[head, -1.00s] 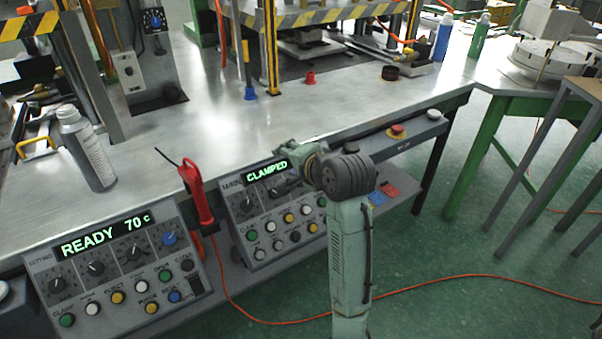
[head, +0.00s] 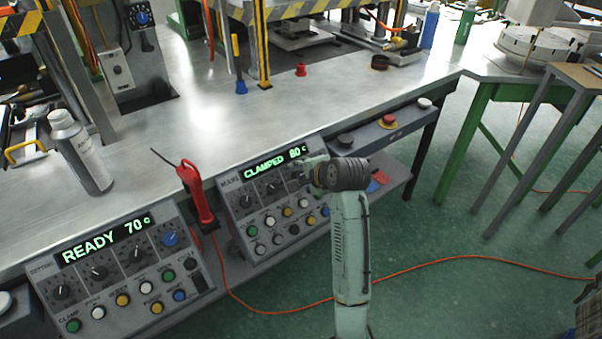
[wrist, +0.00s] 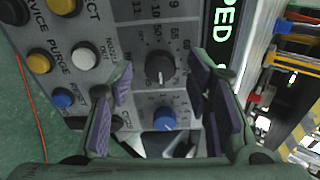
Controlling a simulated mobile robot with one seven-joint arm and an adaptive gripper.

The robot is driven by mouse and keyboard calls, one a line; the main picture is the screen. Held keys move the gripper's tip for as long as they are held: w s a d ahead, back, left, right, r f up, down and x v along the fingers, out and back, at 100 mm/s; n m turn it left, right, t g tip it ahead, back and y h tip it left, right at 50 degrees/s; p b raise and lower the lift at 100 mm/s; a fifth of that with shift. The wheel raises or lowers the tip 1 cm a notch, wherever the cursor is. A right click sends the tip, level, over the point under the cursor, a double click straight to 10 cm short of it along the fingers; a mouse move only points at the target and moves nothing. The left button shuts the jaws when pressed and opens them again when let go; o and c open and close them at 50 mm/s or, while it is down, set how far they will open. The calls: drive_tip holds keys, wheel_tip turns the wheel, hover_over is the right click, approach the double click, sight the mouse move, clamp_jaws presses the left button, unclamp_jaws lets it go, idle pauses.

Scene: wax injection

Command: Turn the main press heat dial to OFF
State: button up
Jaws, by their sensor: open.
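The main press panel (head: 270,215) is the sloped grey box under the bench edge. Its display (head: 275,161) reads CLAMPED 80 C. Two of its black dials show in the head view; its right end is hidden behind my gripper (head: 308,167). In the wrist view, a black dial (wrist: 160,69) with a numbered scale and a blue dial (wrist: 165,118) lie on the panel. I cannot read which is the heat dial. My gripper (wrist: 162,85) is open, its fingers either side of this dial column. The blue dial is framed between them; contact cannot be told.
A second panel (head: 122,268) reading READY 70 C stands to the left. A red tool (head: 197,195) hangs between the panels. A red stop button (head: 388,121) sits right of my arm.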

drive_tip(key=shift+w+a+f, duration=0.2)
drive_tip(key=shift+w+f, duration=0.15)
clamp_jaws()
idle(0.5)
